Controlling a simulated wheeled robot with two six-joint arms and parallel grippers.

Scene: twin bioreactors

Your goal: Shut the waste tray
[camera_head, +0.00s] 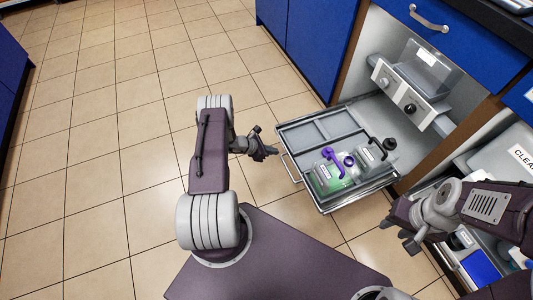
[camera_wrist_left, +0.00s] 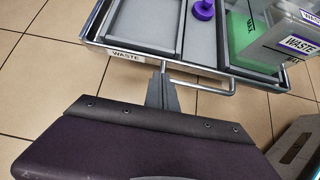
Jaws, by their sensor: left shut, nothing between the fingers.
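The waste tray (camera_head: 308,133) is pulled out of the lower cabinet, with a handle bar (camera_head: 290,168) on its front. In the left wrist view the tray's front rim (camera_wrist_left: 125,56) carries a WASTE label. A clear bottle with green contents and a purple cap (camera_head: 326,176) and a clear bottle with a black cap (camera_head: 370,158) stand in it. My left gripper (camera_head: 271,152) is shut and empty just in front of the tray, close to the handle. In the left wrist view its fingertips (camera_wrist_left: 162,78) are at the handle; contact cannot be told. My right gripper (camera_head: 398,235) looks open, right of the tray.
A grey unit with knobs (camera_head: 408,88) stands behind the tray in the cabinet. A blue drawer (camera_head: 455,35) is above. A second pulled-out tray area with a blue item (camera_head: 481,267) lies near my right arm. The tiled floor (camera_head: 95,150) at left is clear.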

